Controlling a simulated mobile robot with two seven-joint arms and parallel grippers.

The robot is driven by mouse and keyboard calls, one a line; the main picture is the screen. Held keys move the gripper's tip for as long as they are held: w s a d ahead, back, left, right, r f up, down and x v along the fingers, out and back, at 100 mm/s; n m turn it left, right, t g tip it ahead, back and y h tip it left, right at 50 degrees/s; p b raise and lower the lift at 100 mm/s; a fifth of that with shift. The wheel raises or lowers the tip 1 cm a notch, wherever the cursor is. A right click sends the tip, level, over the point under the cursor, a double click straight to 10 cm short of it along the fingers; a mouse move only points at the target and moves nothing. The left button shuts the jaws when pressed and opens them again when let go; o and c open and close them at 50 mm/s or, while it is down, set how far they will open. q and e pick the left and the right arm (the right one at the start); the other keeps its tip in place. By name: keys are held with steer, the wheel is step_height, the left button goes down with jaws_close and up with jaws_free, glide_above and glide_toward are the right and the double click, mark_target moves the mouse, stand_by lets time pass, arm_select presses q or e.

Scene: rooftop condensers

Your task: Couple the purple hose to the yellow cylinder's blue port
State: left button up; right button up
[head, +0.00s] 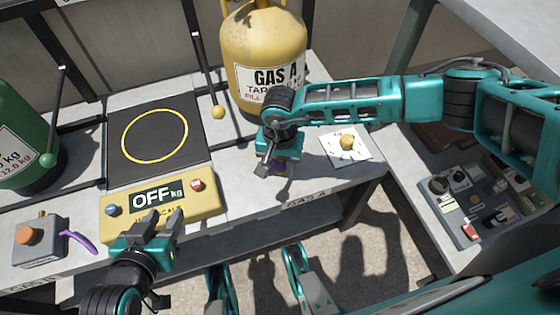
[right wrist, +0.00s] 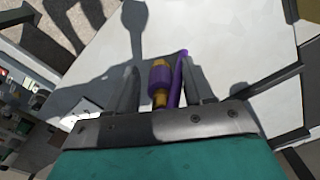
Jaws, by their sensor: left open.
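The yellow cylinder (head: 262,45), labelled GAS A, stands at the back of the bench in the head view. I cannot make out its blue port. My right gripper (head: 276,168) is low over the bench in front of the cylinder, fingers pointing down. In the right wrist view, the purple hose end (right wrist: 160,82), with a brass-coloured fitting, lies between the fingers; a strand of purple hose runs beside it. Gaps show between the fingers and the fitting, so the gripper looks open around it. My left gripper (head: 157,225) is open and empty in front of the yellow scale.
The yellow scale (head: 160,205) reads OFF, with a black plate behind it. A green cylinder (head: 22,140) stands left. A grey box with an orange button (head: 38,240) and a purple curved piece (head: 78,243) are front left. A yellow knob (head: 347,142) sits on white paper.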

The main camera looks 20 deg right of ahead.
jaws_close()
stand_by(0.6)
